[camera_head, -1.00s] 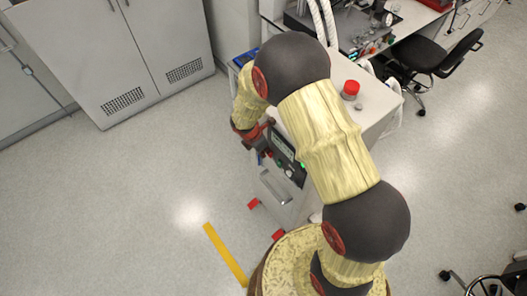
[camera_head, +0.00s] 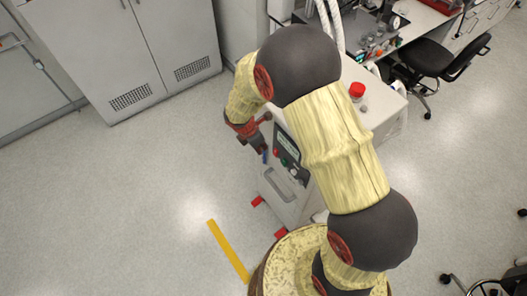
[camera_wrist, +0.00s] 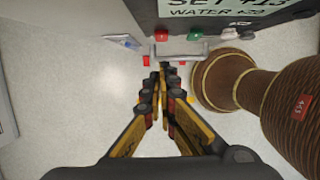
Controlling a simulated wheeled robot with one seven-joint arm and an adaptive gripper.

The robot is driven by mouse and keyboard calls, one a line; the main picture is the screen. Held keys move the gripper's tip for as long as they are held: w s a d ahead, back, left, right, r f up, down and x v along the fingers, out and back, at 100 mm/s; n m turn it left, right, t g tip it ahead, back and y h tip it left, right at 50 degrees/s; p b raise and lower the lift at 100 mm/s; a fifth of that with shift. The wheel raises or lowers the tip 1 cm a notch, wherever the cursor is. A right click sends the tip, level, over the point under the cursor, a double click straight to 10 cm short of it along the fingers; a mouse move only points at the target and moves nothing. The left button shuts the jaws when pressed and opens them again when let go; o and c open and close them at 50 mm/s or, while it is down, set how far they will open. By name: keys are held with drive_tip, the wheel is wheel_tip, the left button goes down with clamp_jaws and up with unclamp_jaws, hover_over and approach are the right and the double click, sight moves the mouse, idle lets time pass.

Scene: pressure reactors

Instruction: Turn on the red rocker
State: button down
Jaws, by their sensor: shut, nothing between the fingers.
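The red rocker (camera_wrist: 161,35) shows in the wrist view on the lower edge of the machine's dark control panel (camera_wrist: 228,26), left of a green button (camera_wrist: 195,36). I cannot tell whether the rocker is on or off. My gripper (camera_wrist: 158,70) is shut and empty, its tips below the rocker in the picture and apart from it. In the head view, my gripper (camera_head: 261,148) hangs just left of the control panel (camera_head: 288,147), pointing down.
A pale knob (camera_wrist: 229,33) sits right of the green button. A metal handle (camera_wrist: 179,54) is below the buttons. A red-capped jar (camera_head: 356,91) stands on the machine's top. A black chair (camera_head: 432,60) is at the upper right.

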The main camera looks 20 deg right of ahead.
drive_tip(key=v, duration=0.2)
drive_tip(key=d+v, duration=0.1)
drive_tip(key=v, duration=0.2)
drive_tip(key=shift+w+r, duration=0.1)
drive_tip(key=shift+r, duration=0.3)
drive_tip(key=s+d+r+m+t+y+b, duration=0.1)
drive_tip(key=s+r+m+t+b, duration=0.1)
drive_tip(key=s+r+m+b, duration=0.5)
drive_tip(key=s+d+r+m+t+y+b, duration=0.1)
drive_tip(key=s+r+m+b, duration=0.6)
drive_tip(key=s+m, duration=0.7)
drive_tip(key=shift+s+d+m+t+y+b, duration=0.2)
drive_tip(key=shift+s+m+t+y+b, duration=0.1)
drive_tip(key=shift+s+t+y+b, duration=0.4)
